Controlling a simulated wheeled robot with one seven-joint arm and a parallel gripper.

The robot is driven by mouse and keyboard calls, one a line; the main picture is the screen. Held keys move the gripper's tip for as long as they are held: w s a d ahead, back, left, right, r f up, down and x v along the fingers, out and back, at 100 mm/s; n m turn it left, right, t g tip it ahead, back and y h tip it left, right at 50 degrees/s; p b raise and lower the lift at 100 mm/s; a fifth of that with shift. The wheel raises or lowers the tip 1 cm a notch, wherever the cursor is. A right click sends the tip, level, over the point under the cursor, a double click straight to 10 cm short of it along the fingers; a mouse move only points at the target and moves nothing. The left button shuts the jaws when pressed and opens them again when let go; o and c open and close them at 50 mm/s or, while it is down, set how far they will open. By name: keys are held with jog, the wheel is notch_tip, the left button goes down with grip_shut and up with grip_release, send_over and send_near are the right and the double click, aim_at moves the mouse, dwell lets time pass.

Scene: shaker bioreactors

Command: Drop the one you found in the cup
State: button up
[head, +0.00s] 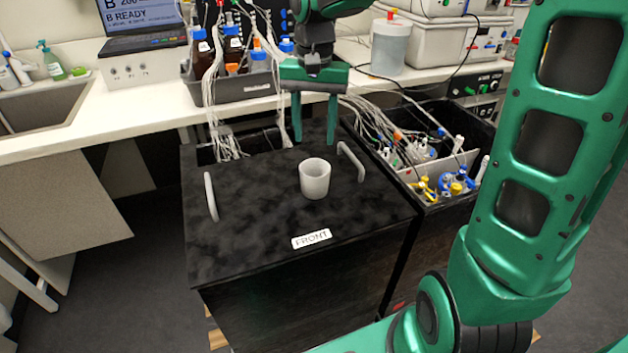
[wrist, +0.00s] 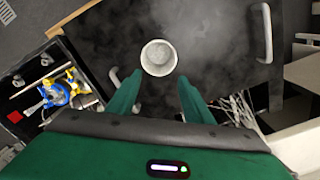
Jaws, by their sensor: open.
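A white cup (head: 314,180) stands upright on the black lid (head: 255,235) of a box marked FRONT. In the wrist view the cup (wrist: 159,58) is just beyond my fingertips, and I make out no separate object inside it. My green gripper (head: 315,138) hangs fingers down above the lid, behind the cup in the head view. Its two fingers are apart, also in the wrist view (wrist: 158,92), with nothing seen between them. I see no loose item that I can tell is the one found.
Two pale handles (head: 211,197) (head: 351,161) rise from the lid beside the cup. An open black box (head: 440,185) with tubes and coloured caps stands at the right. Behind are a white bench (head: 80,135), a grey bottle tray (head: 245,86) and hanging cables.

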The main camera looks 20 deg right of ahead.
notch_tip(320, 180, up, 9)
dwell(0.3)
jog(key=shift+w+r, duration=0.1)
jog(key=s+d+f, duration=0.5)
jog(key=s+d, duration=0.1)
jog(key=s, duration=0.3)
jog(key=s+d+f, duration=0.4)
jog(key=s+d, duration=0.1)
jog(key=s, duration=0.4)
jog(key=s+d+f, duration=0.5)
jog(key=s+d, duration=0.1)
jog(key=s, duration=0.3)
jog(key=shift+s+d+f, duration=0.2)
jog(key=shift+d+f, duration=0.1)
jog(key=shift+w+f, duration=0.2)
jog(key=shift+w, duration=0.45)
